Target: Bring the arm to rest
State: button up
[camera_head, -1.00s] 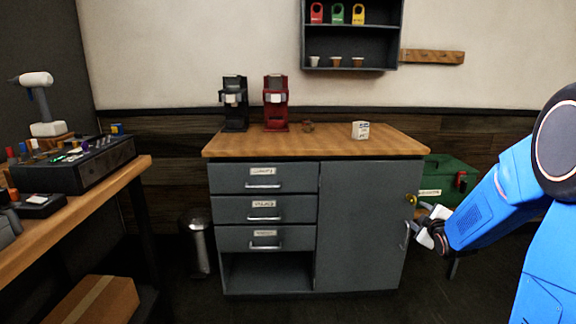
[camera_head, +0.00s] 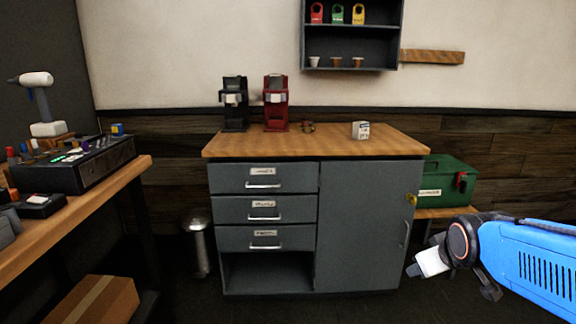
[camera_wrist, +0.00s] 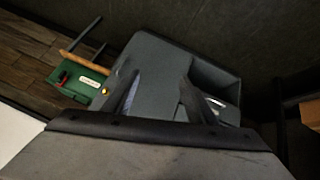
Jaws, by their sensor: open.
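My gripper (camera_head: 418,272) is at the lower right of the head view, in front of the cabinet's right side and low down. The blue arm reaches in from the right edge. In the wrist view my gripper (camera_wrist: 165,100) shows two dark fingers spread apart, with nothing between them but the grey cabinet (camera_wrist: 160,70) beyond. The gripper is open and empty. In the head view the grey cabinet (camera_head: 360,225) stands with its drawers and door shut; a brass lock sits on the door's right edge.
A black brewer (camera_head: 234,105), a red brewer (camera_head: 276,103) and a small white box (camera_head: 360,130) stand on the cabinet's wooden top. A green toolbox (camera_head: 448,180) rests on a bench at right. A workbench (camera_head: 75,215) stands at left, a bin (camera_head: 197,247) beside the cabinet.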

jog(key=s+a+f+m+g, duration=0.1)
jog(key=s+a, duration=0.1)
jog(key=s, duration=0.6)
jog(key=s+a+m+g+y, duration=0.1)
jog(key=s+a+g, duration=0.1)
jog(key=s, duration=0.7)
jog(key=shift+a+f+m, duration=0.35)
jog(key=shift+f+m, duration=0.05)
